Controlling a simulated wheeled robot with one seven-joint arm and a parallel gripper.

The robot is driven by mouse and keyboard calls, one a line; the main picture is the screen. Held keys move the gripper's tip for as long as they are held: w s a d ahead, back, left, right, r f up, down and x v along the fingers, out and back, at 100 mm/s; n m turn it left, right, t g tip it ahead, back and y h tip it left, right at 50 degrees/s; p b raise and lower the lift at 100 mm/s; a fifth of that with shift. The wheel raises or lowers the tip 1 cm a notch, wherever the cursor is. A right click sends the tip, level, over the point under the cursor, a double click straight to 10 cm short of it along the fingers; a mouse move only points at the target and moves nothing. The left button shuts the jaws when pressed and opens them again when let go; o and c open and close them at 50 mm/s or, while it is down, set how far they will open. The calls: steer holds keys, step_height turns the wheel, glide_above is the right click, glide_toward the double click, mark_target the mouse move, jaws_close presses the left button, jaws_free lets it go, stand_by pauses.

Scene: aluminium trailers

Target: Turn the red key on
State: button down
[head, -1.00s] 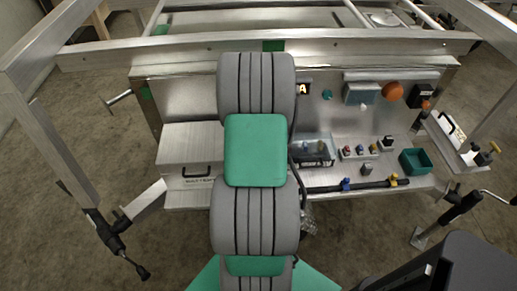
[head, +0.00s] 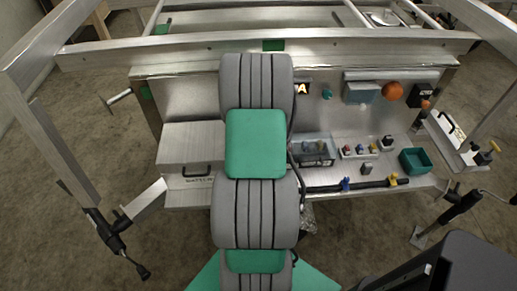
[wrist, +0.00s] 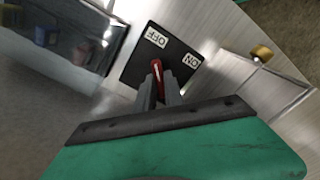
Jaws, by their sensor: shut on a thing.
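The red key (wrist: 157,76) stands on a black plate (wrist: 138,72) in the wrist view. The plate has a white OFF label (wrist: 157,39) and a white ON label (wrist: 191,60). My gripper (wrist: 160,92) is shut on the red key, with its two grey fingers on either side of it. The key's lower part is partly hidden between the fingers, and I cannot tell which label it points to. In the head view my own arm hides the gripper and the key.
In the wrist view, a clear-walled box (wrist: 65,38) is at left and a brass knob (wrist: 261,53) at right. The head view shows a grey battery step (head: 190,145), a teal bin (head: 414,161), an orange knob (head: 392,91) and metal trailer rails (head: 330,41) around the bench.

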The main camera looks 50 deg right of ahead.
steer(key=shift+m, duration=0.3)
steer(key=m, duration=0.3)
steer(key=shift+m+b, duration=0.3)
steer(key=shift+b, duration=0.05)
steer(key=m, duration=0.4)
steer(key=m+b, duration=0.1)
steer(key=m, duration=0.8)
steer(key=shift+m, duration=0.3)
stand_by(0.5)
steer(key=c, duration=1.4)
jaws_free()
steer(key=shift+c, duration=0.2)
